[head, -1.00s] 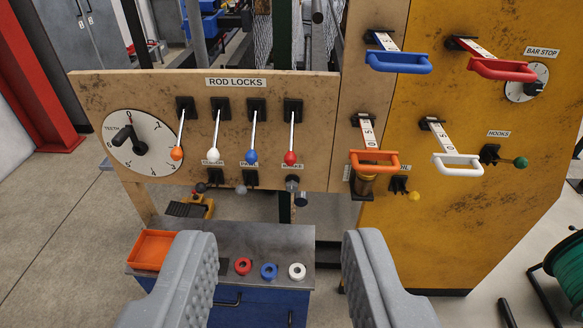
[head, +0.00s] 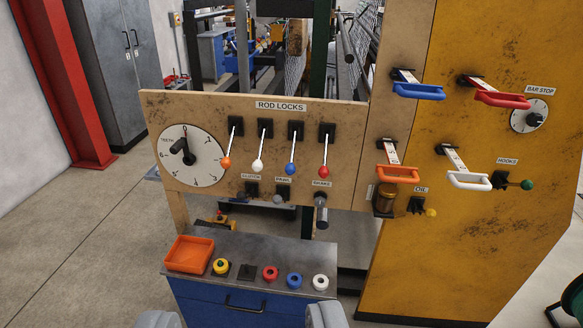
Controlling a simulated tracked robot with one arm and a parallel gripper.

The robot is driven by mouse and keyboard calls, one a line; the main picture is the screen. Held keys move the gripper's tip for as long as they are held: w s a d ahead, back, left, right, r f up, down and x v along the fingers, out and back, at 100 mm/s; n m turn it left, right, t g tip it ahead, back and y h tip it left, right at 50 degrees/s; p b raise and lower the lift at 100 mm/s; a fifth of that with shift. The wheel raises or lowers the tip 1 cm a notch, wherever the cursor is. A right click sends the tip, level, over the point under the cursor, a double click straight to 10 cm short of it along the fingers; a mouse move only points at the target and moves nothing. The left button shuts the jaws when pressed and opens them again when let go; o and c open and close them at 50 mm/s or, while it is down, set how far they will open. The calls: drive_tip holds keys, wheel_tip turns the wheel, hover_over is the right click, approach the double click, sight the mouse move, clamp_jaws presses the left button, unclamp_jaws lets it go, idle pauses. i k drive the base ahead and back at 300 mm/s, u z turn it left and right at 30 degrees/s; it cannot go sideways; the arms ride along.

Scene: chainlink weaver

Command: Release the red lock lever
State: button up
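The red lock lever (head: 323,172) is the rightmost of the levers under the ROD LOCKS sign (head: 281,105). It has a red knob on a pale rod that hangs down from a black mount on the tan panel (head: 330,111). The orange-knobbed (head: 226,162), white-knobbed (head: 257,166) and blue-knobbed (head: 290,168) levers hang to its left in the same way. My gripper (head: 242,319) shows only its two grey fingertips at the bottom edge. They are wide apart with nothing seen between them, below and apart from the red lever in the picture.
A bench (head: 255,250) below holds an orange tray (head: 190,253) and several coloured rings. Clutch, pawl and brake controls (head: 320,210) sit just under the levers. Coloured handles, including a red one (head: 500,98), stick out right. A dial (head: 190,155) is at left.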

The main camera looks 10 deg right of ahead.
sight(323, 172)
drive_tip(key=u, duration=0.1)
drive_tip(key=i, duration=1)
